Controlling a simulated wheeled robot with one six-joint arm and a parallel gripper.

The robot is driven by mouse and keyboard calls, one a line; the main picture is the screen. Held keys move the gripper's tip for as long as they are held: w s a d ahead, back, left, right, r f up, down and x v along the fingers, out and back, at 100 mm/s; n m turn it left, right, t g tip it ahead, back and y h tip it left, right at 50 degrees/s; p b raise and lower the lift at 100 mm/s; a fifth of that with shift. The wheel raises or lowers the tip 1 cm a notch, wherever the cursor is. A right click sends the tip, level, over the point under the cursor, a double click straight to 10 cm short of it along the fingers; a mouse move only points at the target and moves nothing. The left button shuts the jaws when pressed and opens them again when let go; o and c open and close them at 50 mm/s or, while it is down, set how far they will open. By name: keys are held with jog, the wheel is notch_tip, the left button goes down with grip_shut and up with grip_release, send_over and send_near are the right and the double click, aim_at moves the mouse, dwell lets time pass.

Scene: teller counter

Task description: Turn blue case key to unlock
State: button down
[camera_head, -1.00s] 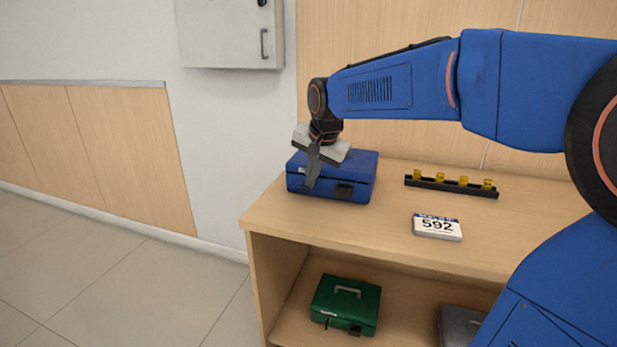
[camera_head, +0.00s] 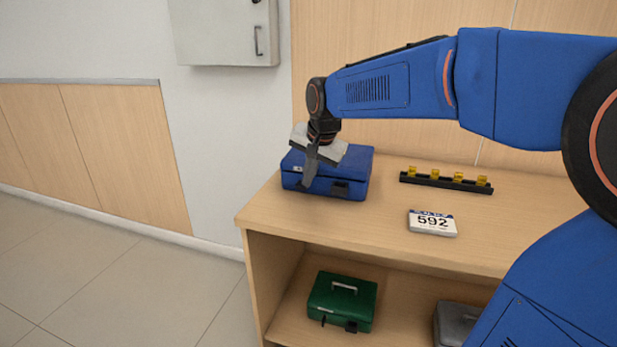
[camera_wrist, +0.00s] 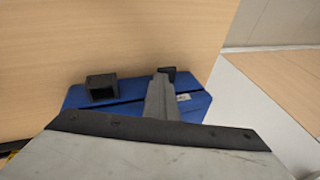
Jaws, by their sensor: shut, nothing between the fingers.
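The blue case (camera_head: 350,165) sits on the counter top near its left end, lid closed. My gripper (camera_head: 308,184) points down at the case's front left side, its fingers together and empty. In the wrist view the gripper's fingers (camera_wrist: 160,98) cover part of the blue case (camera_wrist: 135,98). A small black piece (camera_wrist: 168,72) shows just beyond the fingertips; it may be the key, and I cannot tell whether they touch. A black latch block (camera_wrist: 101,88) sits on the same case face; it also shows in the head view (camera_head: 340,189).
A black rack (camera_head: 445,182) with several yellow pieces and a white 592 sign (camera_head: 432,223) stand on the counter (camera_head: 390,225) to the right. A green case (camera_head: 341,301) and a grey case (camera_head: 455,323) are on the shelf below. A grey wall cabinet (camera_head: 222,30) hangs behind.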

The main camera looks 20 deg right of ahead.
jog(key=shift+f, duration=0.2)
jog(key=shift+w+a, duration=0.45)
jog(key=shift+a, duration=0.1)
jog(key=shift+s+r, duration=0.15)
jog(key=shift+r, duration=0.3)
jog(key=v, duration=1.6)
jog(key=shift+s+d+r, duration=0.2)
jog(key=shift+s, duration=0.2)
jog(key=s+d+f+n, duration=0.2)
jog(key=s+f+n, duration=0.2)
jog(key=s+f, duration=0.8)
jog(key=s+d+f+n, duration=0.2)
jog(key=s+f+n, duration=0.2)
jog(key=s+f, duration=0.8)
jog(key=shift+d+f+n+h, duration=0.3)
jog(key=shift+d+f, duration=0.1)
jog(key=shift+f, duration=0.35)
jog(key=shift+s, duration=0.15)
